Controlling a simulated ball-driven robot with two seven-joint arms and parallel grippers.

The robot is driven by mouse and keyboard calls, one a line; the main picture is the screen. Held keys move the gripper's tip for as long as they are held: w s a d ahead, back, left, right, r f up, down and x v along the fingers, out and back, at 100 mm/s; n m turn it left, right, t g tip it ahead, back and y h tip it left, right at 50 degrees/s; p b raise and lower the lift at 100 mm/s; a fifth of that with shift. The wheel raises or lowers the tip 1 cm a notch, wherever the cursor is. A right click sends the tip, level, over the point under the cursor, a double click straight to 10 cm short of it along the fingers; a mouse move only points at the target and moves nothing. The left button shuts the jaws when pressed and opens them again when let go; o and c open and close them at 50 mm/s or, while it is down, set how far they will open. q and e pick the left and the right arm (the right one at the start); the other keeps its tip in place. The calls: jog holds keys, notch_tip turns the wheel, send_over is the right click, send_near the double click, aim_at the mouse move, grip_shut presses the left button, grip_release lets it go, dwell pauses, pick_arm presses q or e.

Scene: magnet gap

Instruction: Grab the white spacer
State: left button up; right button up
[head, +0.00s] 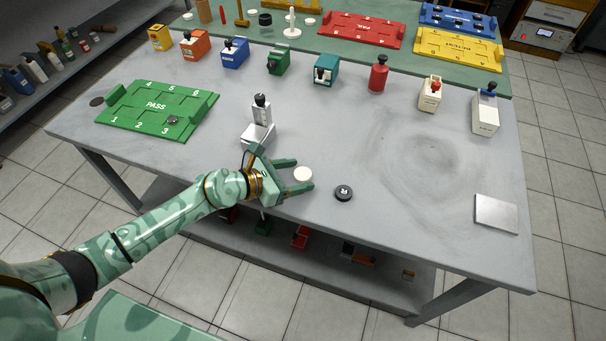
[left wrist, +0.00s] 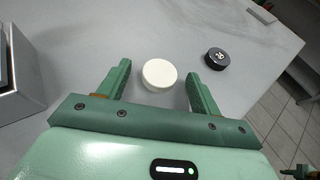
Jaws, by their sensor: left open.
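The white spacer (head: 303,174) is a small white round disc lying on the grey table. My left gripper (head: 299,175) is open, with one finger on either side of the spacer near the fingertips. In the left wrist view the spacer (left wrist: 159,74) sits between the two green fingers (left wrist: 160,80), closer to the right one at its front, with visible gaps on both sides. I cannot tell the exact height of the fingers above the table.
A black disc (head: 343,193) lies just right of the left gripper. A grey device with a black knob (head: 259,123) stands behind it. A green PASS tray (head: 158,110) is at left, a metal plate (head: 496,212) at right. Several coloured blocks line the back.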

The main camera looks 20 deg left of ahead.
pick_arm(q)
jog(key=c, duration=1)
jog(key=shift+r, duration=0.1)
